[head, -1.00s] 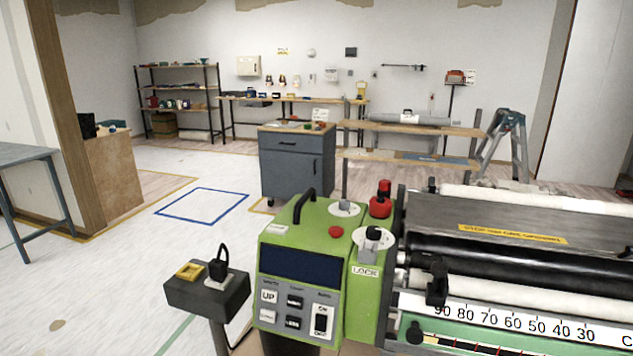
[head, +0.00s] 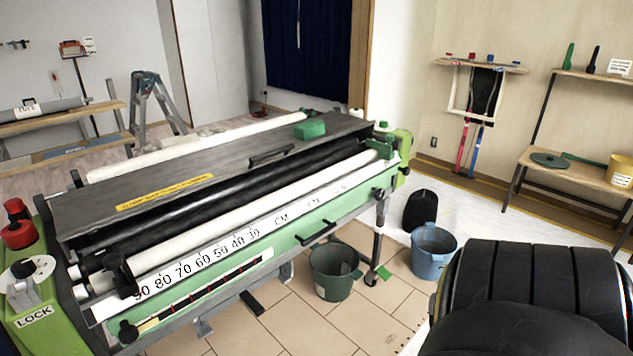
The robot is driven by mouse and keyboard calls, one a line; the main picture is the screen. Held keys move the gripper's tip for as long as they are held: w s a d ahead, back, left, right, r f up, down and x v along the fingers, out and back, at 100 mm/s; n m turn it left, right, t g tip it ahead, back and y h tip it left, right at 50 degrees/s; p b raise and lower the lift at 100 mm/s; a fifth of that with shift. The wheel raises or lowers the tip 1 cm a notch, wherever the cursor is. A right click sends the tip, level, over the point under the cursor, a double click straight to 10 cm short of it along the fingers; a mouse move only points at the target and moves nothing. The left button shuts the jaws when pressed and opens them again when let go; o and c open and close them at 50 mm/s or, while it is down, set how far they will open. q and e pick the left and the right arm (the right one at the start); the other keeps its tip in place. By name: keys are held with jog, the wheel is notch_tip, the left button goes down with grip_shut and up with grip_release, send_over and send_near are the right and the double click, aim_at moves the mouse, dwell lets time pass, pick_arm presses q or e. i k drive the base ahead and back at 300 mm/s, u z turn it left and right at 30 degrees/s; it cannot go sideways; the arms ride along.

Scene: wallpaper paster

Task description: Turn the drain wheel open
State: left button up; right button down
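The wallpaper pasting machine (head: 230,180) fills the left and middle of the head view, with a green body, long white rollers and a grey cover. I cannot make out a drain wheel for certain. A small green part (head: 383,125) sits at the machine's far right end, too small to tell what it is. A small dark green knob (head: 127,331) is on the near left end of its front. A dark green bucket (head: 335,271) stands on the tiles under the machine's front. Neither of my grippers is in view.
A blue bucket (head: 433,250) stands to the right of the machine's leg, with a black rounded object (head: 420,209) behind it. A wooden shelf table (head: 580,168) holds a yellow pot (head: 620,171) at the far right. Tiled floor (head: 300,325) lies open before the machine.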

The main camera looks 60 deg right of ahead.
aim_at(380, 193)
jog(key=z, duration=1.75)
